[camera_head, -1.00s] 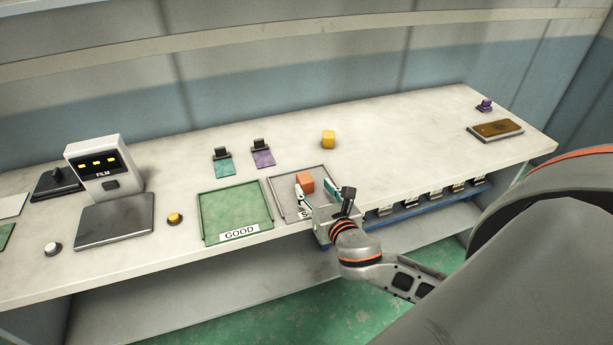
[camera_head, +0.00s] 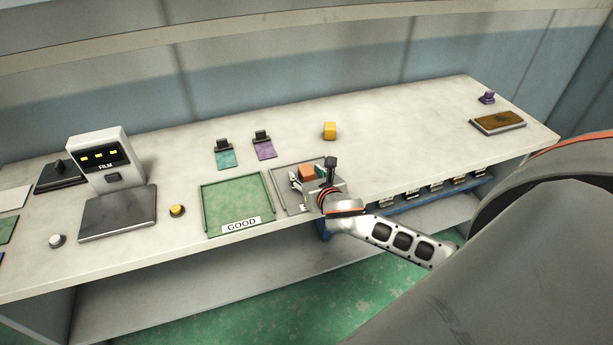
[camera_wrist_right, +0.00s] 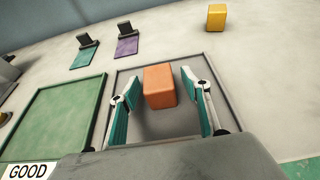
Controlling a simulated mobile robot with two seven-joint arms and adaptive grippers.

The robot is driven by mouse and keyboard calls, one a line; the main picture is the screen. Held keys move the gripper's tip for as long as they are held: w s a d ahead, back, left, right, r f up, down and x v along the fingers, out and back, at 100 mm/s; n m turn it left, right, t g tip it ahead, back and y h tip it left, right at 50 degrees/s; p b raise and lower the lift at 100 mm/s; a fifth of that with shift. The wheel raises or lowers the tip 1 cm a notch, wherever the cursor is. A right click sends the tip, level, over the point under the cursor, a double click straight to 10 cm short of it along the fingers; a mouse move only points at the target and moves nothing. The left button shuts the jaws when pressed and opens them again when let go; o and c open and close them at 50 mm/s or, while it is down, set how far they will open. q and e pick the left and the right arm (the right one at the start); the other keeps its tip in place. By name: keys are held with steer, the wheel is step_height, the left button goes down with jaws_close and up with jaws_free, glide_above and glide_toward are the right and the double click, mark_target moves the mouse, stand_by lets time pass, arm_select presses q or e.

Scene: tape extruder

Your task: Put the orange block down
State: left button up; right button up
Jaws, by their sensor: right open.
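The orange block (camera_head: 301,172) is at the grey tray (camera_head: 277,190), beside the green tray. It also shows in the right wrist view (camera_wrist_right: 159,86), standing over the floor of the grey tray (camera_wrist_right: 127,77). My right gripper (camera_wrist_right: 153,90) is open, with its teal finger pads on either side of the block and a gap visible on each side. In the head view my right gripper (camera_head: 309,188) reaches over the grey tray from the front right and hides much of it, including most of its label. My left gripper is not in view.
The green tray (camera_head: 237,205) marked GOOD is left of the grey tray. Behind stand two black stands with teal (camera_head: 225,160) and purple (camera_head: 265,151) plates. A yellow block (camera_head: 329,130) stands farther back.

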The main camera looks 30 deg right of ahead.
steer(key=shift+w+f, duration=0.1)
steer(key=shift+w, duration=0.1)
steer(key=c, duration=1.2)
jaws_close()
steer(key=shift+r, duration=0.2)
